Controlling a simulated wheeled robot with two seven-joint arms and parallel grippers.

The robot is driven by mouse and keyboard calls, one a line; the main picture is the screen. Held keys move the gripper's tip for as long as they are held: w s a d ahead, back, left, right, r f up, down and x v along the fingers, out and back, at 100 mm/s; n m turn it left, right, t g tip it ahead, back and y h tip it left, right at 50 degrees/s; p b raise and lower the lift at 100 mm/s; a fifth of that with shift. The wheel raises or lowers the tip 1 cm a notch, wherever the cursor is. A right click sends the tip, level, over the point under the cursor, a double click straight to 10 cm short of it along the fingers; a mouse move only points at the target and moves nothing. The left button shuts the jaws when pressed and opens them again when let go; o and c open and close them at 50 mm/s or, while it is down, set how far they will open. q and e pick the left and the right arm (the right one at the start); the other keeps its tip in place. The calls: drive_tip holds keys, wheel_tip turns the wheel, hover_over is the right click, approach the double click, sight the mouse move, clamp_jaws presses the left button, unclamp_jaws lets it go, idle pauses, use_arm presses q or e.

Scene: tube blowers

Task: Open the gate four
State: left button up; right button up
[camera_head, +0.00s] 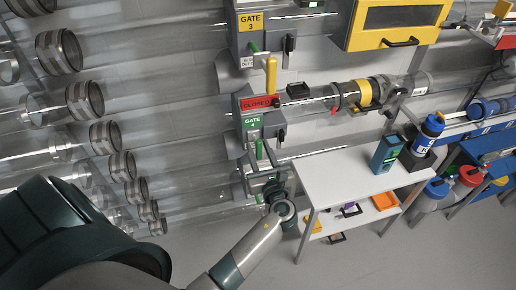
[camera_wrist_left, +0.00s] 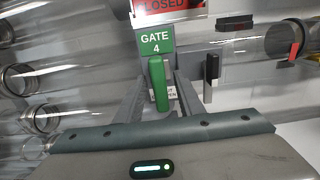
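The green gate 4 sign (camera_head: 252,122) is on the wall unit under a red CLOSED sign (camera_head: 258,102). Both also show at the top of the left wrist view, as the gate 4 sign (camera_wrist_left: 154,40) and the CLOSED sign (camera_wrist_left: 168,6). The green handle (camera_wrist_left: 158,84) hangs upright below the sign; its top shows in the head view (camera_head: 259,149). My left gripper (camera_head: 264,172) is at the handle, fingers on either side with a gap visible. It looks open. A small label behind the handle is partly hidden. My right gripper is out of view.
Gate 3 (camera_head: 250,22) with a yellow handle (camera_head: 271,75) sits above. A black latch (camera_wrist_left: 211,69) is right of the green handle. A white table (camera_head: 345,180) with a blue bottle (camera_head: 432,126) stands to the right. Clear tubes (camera_head: 160,110) run left.

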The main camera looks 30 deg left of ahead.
use_arm(q)
clamp_jaws()
drive_tip(key=p+v, duration=0.2)
drive_tip(key=v, duration=0.7)
unclamp_jaws()
drive_tip(key=shift+w+a, duration=0.1)
